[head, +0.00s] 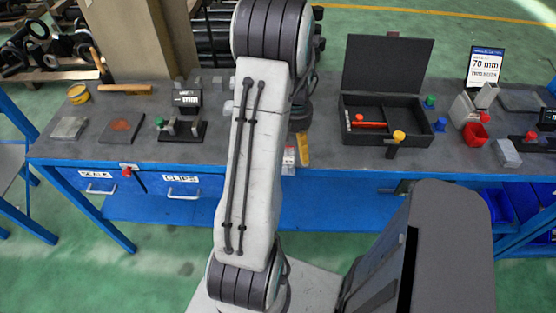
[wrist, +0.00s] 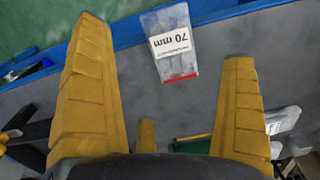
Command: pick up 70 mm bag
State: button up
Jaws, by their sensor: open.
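The 70 mm bag (wrist: 168,58) is a clear, greyish packet with a white "70 mm" label and a red strip at one end. In the wrist view it lies flat at the bench's blue front edge. It also shows in the head view (head: 289,160), partly hidden by my arm. My gripper (wrist: 164,43) is open, with its yellow fingers spread on either side of the bag in the picture and nothing between them touching it. In the head view one yellow finger (head: 303,148) shows beside the bag; the rest is behind my arm.
An open black case (head: 385,145) with a red tool stands right of my arm. A "70 mm" display (head: 484,67) stands at the back right. A vise-like fixture (head: 180,130) and plates lie left. Drawers are below the front edge.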

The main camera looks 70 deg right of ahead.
jog(key=shift+w+f+p, duration=0.15)
jog(key=shift+f+p, duration=0.3)
jog(key=shift+f, duration=1.4)
jog(key=shift+w+f+p, duration=0.1)
jog(key=shift+f+p, duration=0.35)
jog(key=shift+f, duration=1.35)
jog(key=c, duration=1.3)
jog(key=shift+o, duration=0.2)
jog(key=shift+r, duration=0.1)
